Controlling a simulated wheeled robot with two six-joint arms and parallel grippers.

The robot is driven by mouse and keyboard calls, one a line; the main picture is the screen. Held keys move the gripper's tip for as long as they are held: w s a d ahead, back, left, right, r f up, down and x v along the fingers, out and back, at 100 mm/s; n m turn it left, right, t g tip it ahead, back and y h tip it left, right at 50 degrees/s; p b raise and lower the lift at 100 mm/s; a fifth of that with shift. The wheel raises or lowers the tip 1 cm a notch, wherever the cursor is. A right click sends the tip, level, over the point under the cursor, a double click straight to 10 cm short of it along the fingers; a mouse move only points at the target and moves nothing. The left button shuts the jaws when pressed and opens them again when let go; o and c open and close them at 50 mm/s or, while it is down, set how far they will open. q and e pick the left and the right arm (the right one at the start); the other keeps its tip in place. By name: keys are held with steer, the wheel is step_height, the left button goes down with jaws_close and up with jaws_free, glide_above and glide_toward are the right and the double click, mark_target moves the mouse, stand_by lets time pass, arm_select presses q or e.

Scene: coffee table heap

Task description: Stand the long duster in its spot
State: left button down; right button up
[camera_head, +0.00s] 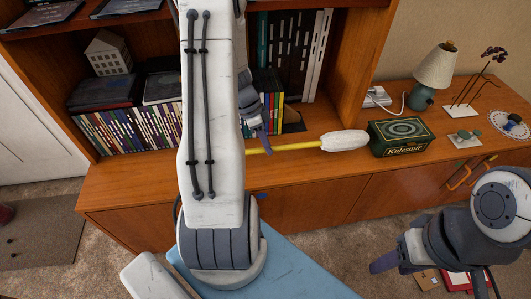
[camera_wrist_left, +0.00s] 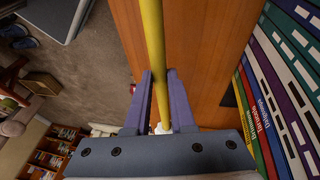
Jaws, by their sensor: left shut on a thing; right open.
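The long duster has a yellow handle (camera_head: 295,146) and a white fluffy head (camera_head: 344,140). In the head view it lies roughly level over the cabinet top, its head to the right beside a green box. My left gripper (camera_head: 262,142) is shut on the handle, left of the head. I cannot tell whether the duster touches the wood. In the left wrist view the yellow handle (camera_wrist_left: 152,35) passes between the purple fingers (camera_wrist_left: 160,78). My left arm hides the handle's left part in the head view. My right gripper (camera_head: 385,263) is open and empty, low at the right, in front of the cabinet.
The green Kolesnir box (camera_head: 400,137) stands close to the duster head. A lamp (camera_head: 433,75), a flower stand (camera_head: 465,110) and a doily (camera_head: 509,123) are farther right. Books (camera_head: 132,130) and upright binders (camera_head: 290,50) fill the shelves behind. The cabinet front strip (camera_head: 330,172) is clear.

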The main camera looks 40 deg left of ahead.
arm_select(q)
steer(key=shift+a+f+b, duration=0.1)
steer(key=shift+f+b, duration=0.4)
steer(key=shift+f, duration=1.55)
steer(key=c, duration=0.8)
jaws_free()
steer(key=shift+o, duration=0.2)
